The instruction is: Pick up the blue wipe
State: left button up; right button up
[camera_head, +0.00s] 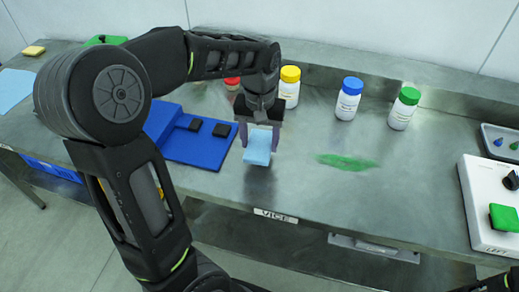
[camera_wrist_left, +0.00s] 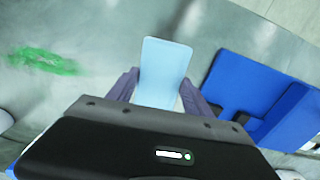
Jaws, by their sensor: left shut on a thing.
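The light blue wipe (camera_head: 259,149) is between the fingers of my left gripper (camera_head: 262,133) in the head view. The gripper is shut on it, pointing down over the steel bench near its front edge. In the left wrist view the wipe (camera_wrist_left: 164,70) stands out flat past the two fingertips of the left gripper (camera_wrist_left: 158,92). I cannot tell whether its lower edge touches the bench.
A blue stand (camera_head: 185,147) with black pads is left of the gripper. Bottles with yellow (camera_head: 290,88), blue (camera_head: 348,99) and green (camera_head: 404,107) caps stand behind. A green smear (camera_head: 346,162) lies to the right, and a white device (camera_head: 484,215) stands far right.

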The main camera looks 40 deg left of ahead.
aim_at(259, 145)
pick_arm(q)
notch_tip(259, 145, up, 5)
jog(key=shift+r, duration=0.15)
dwell(0.5)
jog(key=o, duration=0.7)
jog(key=c, duration=0.6)
jog(key=shift+o, duration=0.2)
jog(key=shift+s, duration=0.1)
